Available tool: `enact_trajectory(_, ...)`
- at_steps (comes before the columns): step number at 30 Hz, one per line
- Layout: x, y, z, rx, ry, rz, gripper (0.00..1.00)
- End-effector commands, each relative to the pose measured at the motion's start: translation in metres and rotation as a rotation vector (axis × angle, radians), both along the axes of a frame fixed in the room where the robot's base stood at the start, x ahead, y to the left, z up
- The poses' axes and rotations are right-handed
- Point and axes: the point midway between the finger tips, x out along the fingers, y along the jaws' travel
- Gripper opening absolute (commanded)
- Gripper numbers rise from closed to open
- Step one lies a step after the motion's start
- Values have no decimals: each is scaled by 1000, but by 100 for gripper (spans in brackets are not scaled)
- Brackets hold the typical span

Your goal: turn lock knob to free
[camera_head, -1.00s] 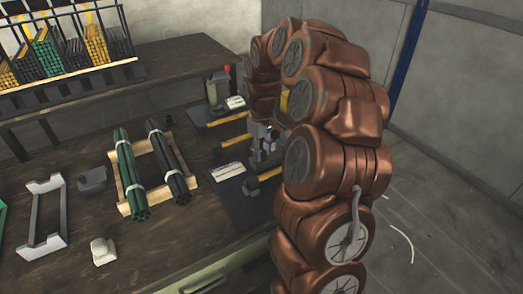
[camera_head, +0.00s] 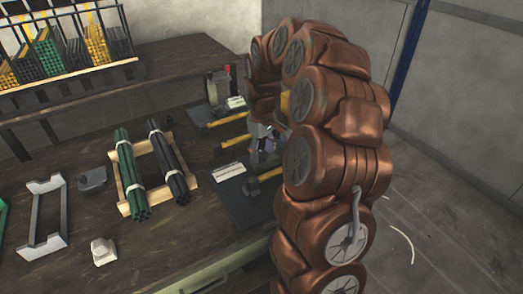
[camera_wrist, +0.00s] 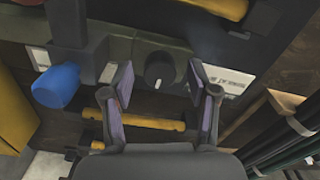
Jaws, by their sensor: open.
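In the wrist view, a round black knob (camera_wrist: 159,67) with a white pointer mark sits on the face of a dark green-grey press body (camera_wrist: 138,47). The mark points toward the bottom of the picture, slightly left. My gripper (camera_wrist: 165,82) is open, its two purple-padded fingers on either side of the knob in the picture. The gap is empty, and I cannot tell if the fingertips reach the knob's depth. In the head view my gripper (camera_head: 262,143) is over the near press station, and the knob is hidden there by the arm.
In the wrist view, a blue knob (camera_wrist: 57,86) is left of the fingers, a white label (camera_wrist: 228,78) right, and a yellow handle (camera_wrist: 150,123) below. Another press (camera_head: 218,86) with a red-tipped lever stands farther back. Bundled rods (camera_head: 131,175) lie on a wooden rack to the left.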

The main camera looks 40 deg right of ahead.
Motion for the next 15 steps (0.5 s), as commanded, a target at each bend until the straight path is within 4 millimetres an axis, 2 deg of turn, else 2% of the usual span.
enact_trajectory(4, 0, 0, 4, -1, -1, 0, 59)
enact_trajectory(8, 0, 0, 19, -1, 0, 0, 59)
enact_trajectory(15, 2, 0, 65, -3, -7, 0, 59)
